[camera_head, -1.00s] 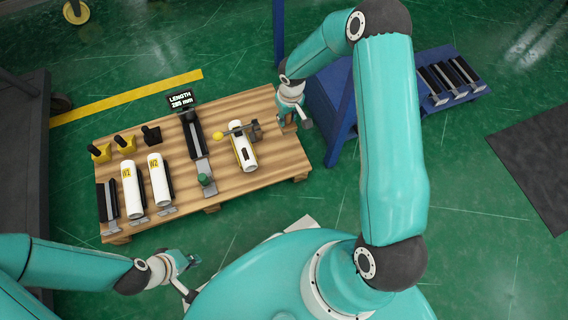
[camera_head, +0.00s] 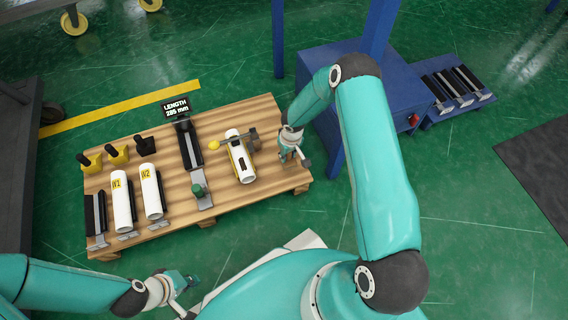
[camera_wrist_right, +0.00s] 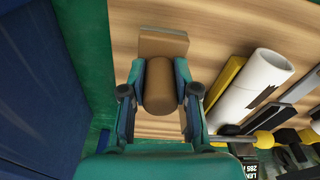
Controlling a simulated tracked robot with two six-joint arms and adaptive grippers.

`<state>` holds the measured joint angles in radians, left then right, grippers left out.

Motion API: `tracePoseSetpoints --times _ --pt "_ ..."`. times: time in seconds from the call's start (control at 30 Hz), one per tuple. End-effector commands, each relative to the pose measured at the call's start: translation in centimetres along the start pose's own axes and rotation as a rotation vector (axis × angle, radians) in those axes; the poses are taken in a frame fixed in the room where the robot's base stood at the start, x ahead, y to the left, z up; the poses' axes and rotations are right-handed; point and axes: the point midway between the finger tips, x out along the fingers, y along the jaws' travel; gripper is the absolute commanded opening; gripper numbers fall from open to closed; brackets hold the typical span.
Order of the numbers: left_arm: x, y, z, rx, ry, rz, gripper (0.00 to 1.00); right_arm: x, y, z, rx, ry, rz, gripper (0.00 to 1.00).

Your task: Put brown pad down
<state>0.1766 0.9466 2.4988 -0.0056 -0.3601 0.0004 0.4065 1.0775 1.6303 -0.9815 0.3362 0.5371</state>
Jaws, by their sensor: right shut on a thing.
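My right gripper (camera_head: 292,156) is over the right end of the wooden pallet (camera_head: 222,203). In the right wrist view, the gripper (camera_wrist_right: 160,74) is shut on the round brown grip of the brown pad (camera_wrist_right: 161,94), with a finger on each side. A flat brown block (camera_wrist_right: 164,43) shows just beyond the grip, against the pallet boards; whether it touches them I cannot tell. In the head view the pad is mostly hidden by the gripper. My left gripper (camera_head: 184,292) is off the near side of the pallet, empty, its fingers apart.
A white roll (camera_head: 240,160) lies left of my right gripper; it also shows in the wrist view (camera_wrist_right: 262,78). Rolls marked W1 (camera_head: 122,205) and W2 (camera_head: 151,195) lie further left. A length display (camera_head: 175,108) stands behind. A blue stand (camera_head: 345,85) is close on the right.

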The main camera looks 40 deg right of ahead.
Motion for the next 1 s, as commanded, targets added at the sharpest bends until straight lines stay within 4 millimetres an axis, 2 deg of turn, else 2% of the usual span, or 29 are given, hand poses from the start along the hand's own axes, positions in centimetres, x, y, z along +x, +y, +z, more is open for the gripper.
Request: tracePoseSetpoints --times 0.27,0.67,0.7,0.8,0.83,1.0 --pt "1.6 -0.6 0.0 0.0 0.0 0.0 0.0 3.9 -0.1 0.5 0.0 -0.002 -0.001 0.0" --pt "1.9 -0.7 0.0 0.0 0.0 0.0 0.0 4.3 -0.1 0.4 -0.001 -0.001 0.0 0.0" --pt "1.8 -0.6 0.0 0.0 0.0 0.0 0.0 4.1 -0.1 0.4 -0.001 -0.001 0.0 0.35" --pt "1.7 -0.6 0.0 0.0 0.0 0.0 0.0 4.1 -0.1 0.4 -0.002 -0.001 0.0 0.52" --pt "1.7 -0.6 0.0 0.0 0.0 0.0 0.0 4.1 -0.1 0.4 -0.002 -0.001 0.0 0.55" --pt "1.7 -0.6 0.0 0.0 0.0 0.0 0.0 4.1 -0.1 0.4 -0.002 -0.001 0.0 0.55"
